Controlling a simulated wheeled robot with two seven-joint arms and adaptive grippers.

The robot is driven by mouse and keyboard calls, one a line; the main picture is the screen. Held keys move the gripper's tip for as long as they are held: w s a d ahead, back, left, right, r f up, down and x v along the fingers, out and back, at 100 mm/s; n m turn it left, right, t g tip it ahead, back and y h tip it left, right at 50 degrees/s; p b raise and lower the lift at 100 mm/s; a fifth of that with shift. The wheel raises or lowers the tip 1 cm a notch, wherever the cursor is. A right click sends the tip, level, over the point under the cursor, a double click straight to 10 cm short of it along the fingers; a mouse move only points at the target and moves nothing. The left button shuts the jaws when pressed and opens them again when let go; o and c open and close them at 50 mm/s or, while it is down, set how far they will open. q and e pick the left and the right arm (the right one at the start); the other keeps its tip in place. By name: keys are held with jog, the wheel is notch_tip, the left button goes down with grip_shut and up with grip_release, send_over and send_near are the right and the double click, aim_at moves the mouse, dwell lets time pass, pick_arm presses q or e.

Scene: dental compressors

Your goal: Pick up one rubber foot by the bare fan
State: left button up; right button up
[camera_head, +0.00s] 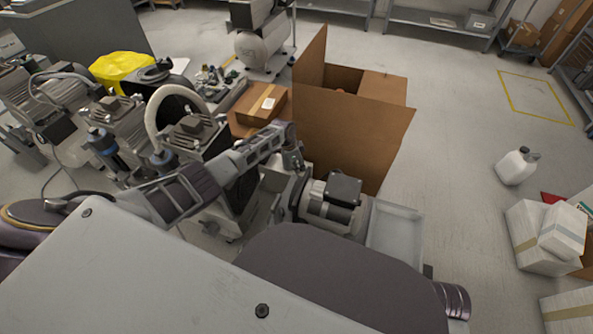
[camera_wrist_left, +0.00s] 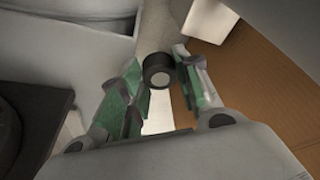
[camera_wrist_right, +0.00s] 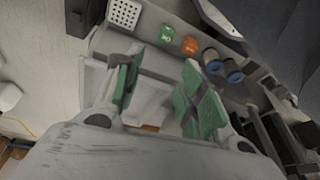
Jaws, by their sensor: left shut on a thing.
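My left gripper (camera_head: 290,160) reaches down beside a compressor (camera_head: 325,205) and the large open carton. In the left wrist view its green-padded fingers (camera_wrist_left: 160,78) are shut on a short black cylinder with a pale round centre, which looks like a rubber foot (camera_wrist_left: 158,72). A pale grey cylinder lies just beyond the foot; I cannot tell whether they touch. My right gripper (camera_wrist_right: 158,92) is open, with nothing between its fingers, above a pale tray-like surface. I cannot make out the bare fan for certain in any view.
The open carton (camera_head: 350,135) stands just beyond my left gripper. Several compressors (camera_head: 115,115) crowd the left side. A green knob (camera_wrist_right: 167,32), an orange knob (camera_wrist_right: 190,45) and blue-ended cylinders (camera_wrist_right: 213,62) lie near my right gripper.

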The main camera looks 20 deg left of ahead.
pick_arm(q)
jog(key=shift+w, duration=0.8)
jog(key=w+b, duration=0.2)
jog(key=w, duration=0.1)
jog(key=shift+a, duration=0.1)
pick_arm(e)
jog(key=shift+w+a+r+t, duration=0.15)
jog(key=shift+a+t, duration=0.15)
jog(key=shift+a, duration=0.15)
jog(key=shift+w+a+r+y, duration=0.1)
jog(key=shift+w+r+y, duration=0.1)
jog(key=shift+y, duration=0.1)
